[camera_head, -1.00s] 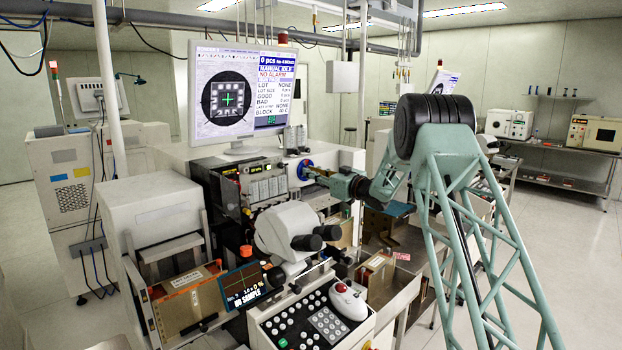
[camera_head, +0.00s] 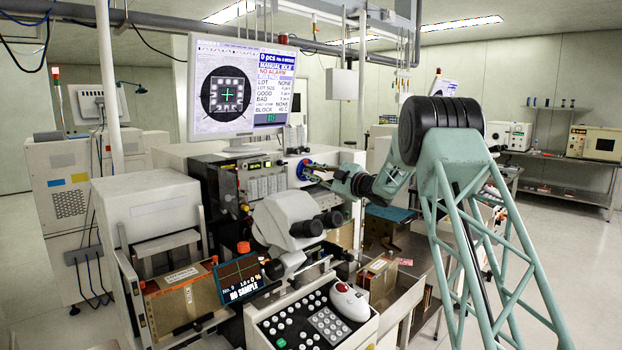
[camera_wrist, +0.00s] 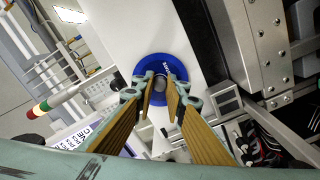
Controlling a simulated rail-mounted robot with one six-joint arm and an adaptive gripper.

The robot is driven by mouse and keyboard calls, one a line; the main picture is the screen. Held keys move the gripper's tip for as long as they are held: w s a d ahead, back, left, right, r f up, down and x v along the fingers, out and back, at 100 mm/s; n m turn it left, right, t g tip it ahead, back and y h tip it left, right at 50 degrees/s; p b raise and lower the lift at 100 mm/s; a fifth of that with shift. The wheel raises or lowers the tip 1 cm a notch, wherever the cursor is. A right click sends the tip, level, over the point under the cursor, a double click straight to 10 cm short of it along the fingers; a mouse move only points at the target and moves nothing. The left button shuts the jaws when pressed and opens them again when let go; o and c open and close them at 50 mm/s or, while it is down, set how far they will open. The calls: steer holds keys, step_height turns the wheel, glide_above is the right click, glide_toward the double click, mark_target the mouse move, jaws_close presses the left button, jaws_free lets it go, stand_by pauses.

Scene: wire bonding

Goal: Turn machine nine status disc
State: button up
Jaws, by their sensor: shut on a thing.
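The status disc of machine nine is a round blue plate with pale lettering and a grey middle, on a white panel. It shows in the wrist view (camera_wrist: 158,62) and, small, in the head view (camera_head: 302,168), below the monitor's right side. My gripper (camera_wrist: 159,92) has its two brass-coloured fingers on either side of the disc's grey middle, shut on it. In the head view my gripper (camera_head: 314,170) reaches the disc from the right. The fingers hide part of the disc's lower half.
A monitor (camera_head: 228,95) stands above the machine. A microscope head (camera_head: 285,220) and a button console (camera_head: 310,320) are in front of the disc. Open floor lies at right.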

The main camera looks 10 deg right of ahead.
steer(key=n+b, duration=0.1)
steer(key=n, duration=1)
steer(key=shift+n, duration=2.5)
steer(key=o, duration=0.8)
steer(key=shift+o, duration=0.2)
steer(key=shift+s, duration=0.1)
